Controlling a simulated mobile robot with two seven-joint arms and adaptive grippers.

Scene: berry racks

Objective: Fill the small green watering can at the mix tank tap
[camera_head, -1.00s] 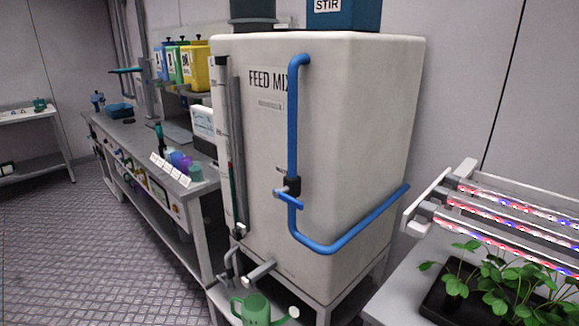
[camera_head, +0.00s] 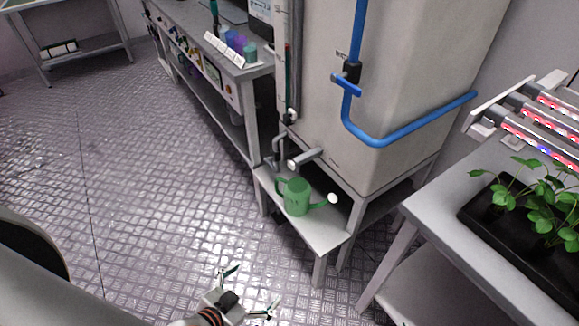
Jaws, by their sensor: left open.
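The small green watering can (camera_head: 297,197) stands upright on a low white shelf (camera_head: 318,233) at the foot of the mix tank, its spout pointing right and its handle on the left. The mix tank (camera_head: 425,90) is a large pale box. A grey tap pipe (camera_head: 306,158) sticks out of its lower front, just above and behind the can. My left gripper (camera_head: 248,290) is at the bottom of the view, fingers spread open and empty, in front of and below the can, apart from it. My right gripper is not in view.
A blue pipe (camera_head: 405,133) with a blue valve handle (camera_head: 346,86) runs down the tank. A workbench (camera_head: 228,72) with coloured cups is at the left. A plant table (camera_head: 425,207) with a black tray stands at the right. The metal floor is clear at left.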

